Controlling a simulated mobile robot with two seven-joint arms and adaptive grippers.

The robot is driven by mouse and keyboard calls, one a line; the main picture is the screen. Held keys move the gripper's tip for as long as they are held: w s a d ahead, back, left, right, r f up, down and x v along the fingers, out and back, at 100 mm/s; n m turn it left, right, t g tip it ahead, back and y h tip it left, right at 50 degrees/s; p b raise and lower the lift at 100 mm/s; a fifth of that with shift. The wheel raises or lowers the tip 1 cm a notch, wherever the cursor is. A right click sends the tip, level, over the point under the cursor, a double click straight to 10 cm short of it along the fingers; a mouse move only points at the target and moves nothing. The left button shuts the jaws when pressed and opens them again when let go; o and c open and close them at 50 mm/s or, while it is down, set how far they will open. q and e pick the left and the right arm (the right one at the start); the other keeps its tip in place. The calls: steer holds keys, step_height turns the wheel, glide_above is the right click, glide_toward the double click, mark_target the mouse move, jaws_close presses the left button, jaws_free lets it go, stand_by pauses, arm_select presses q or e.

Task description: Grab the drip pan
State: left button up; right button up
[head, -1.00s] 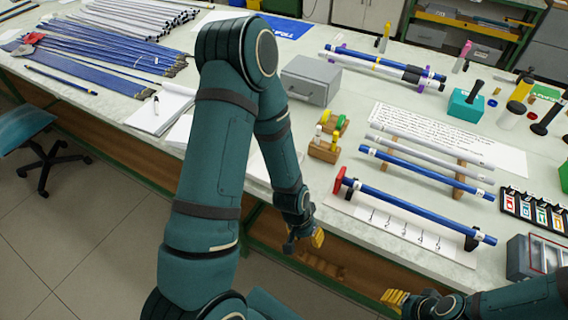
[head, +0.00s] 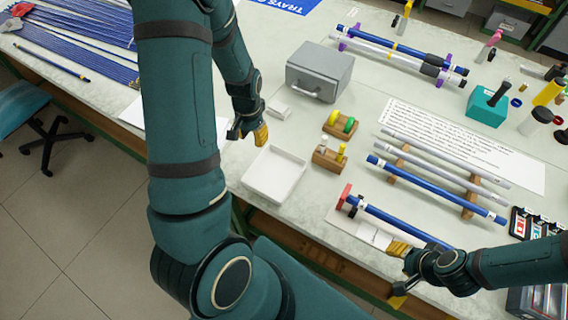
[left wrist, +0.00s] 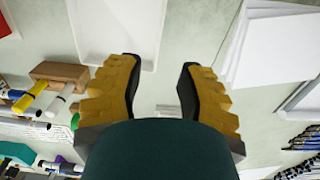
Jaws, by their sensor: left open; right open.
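The drip pan, a white shallow rectangular tray (head: 274,174), lies on the bench near its front edge in the head view. Its bare inside also shows at the top of the left wrist view (left wrist: 115,30). My left gripper (head: 248,135) is open and empty above the bench, just behind the pan in the head view. In the left wrist view its yellow-padded fingers (left wrist: 160,70) are spread apart, with the pan beyond the left finger. My right gripper (head: 397,273) is open at the front edge, by the front blue rod (head: 390,217).
A grey metal box (head: 319,72) and a small white block (head: 278,109) are behind the pan. Wooden blocks with coloured pegs (head: 329,157) stand close to its right. More rods rest on wooden supports (head: 440,172) further right. White paper sheets lie to the left.

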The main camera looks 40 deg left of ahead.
mark_target(275, 173)
arm_select(q)
steer(key=f, duration=0.5)
steer(key=f+b, duration=0.1)
steer(key=f, duration=0.2)
steer(key=shift+s+f, duration=0.3)
steer(key=shift+s, duration=0.05)
arm_select(e)
steer(key=shift+s+a+f, duration=0.1)
steer(key=shift+s+f, duration=0.2)
steer(key=shift+f, duration=0.3)
arm_select(q)
steer(key=f, duration=0.4)
steer(key=shift+w+a+f, duration=0.1)
steer(key=shift+w+f, duration=0.2)
steer(key=shift+f, duration=0.1)
arm_select(e)
steer(key=shift+f, duration=0.2)
arm_select(q)
jaws_close()
